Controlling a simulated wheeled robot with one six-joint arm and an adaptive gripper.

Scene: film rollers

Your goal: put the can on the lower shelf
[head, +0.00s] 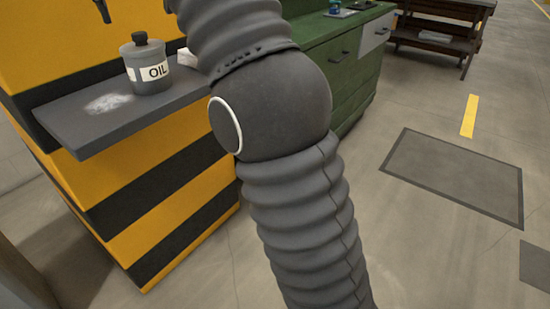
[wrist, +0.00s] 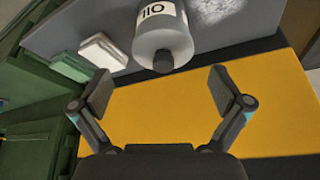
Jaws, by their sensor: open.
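The can (head: 152,76) is a small grey oil can with a white OIL label and a dark cap. It stands upright on a grey ledge (head: 75,133) on the side of a yellow and black striped unit. In the wrist view the can (wrist: 162,36) appears inverted, beyond the fingertips and roughly midway between them. My gripper (wrist: 160,93) is open and empty, apart from the can. My arm crosses the middle of the head view, where the gripper is not visible. A dark brown rack (head: 438,38) at the far right back has a low board.
A white folded cloth or pad (wrist: 103,52) lies beside the can on the ledge. A white smear (head: 107,104) marks the ledge. A green drawer cabinet (head: 335,55) stands behind my arm. The floor at right is open, with a dark flat plate (head: 455,175).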

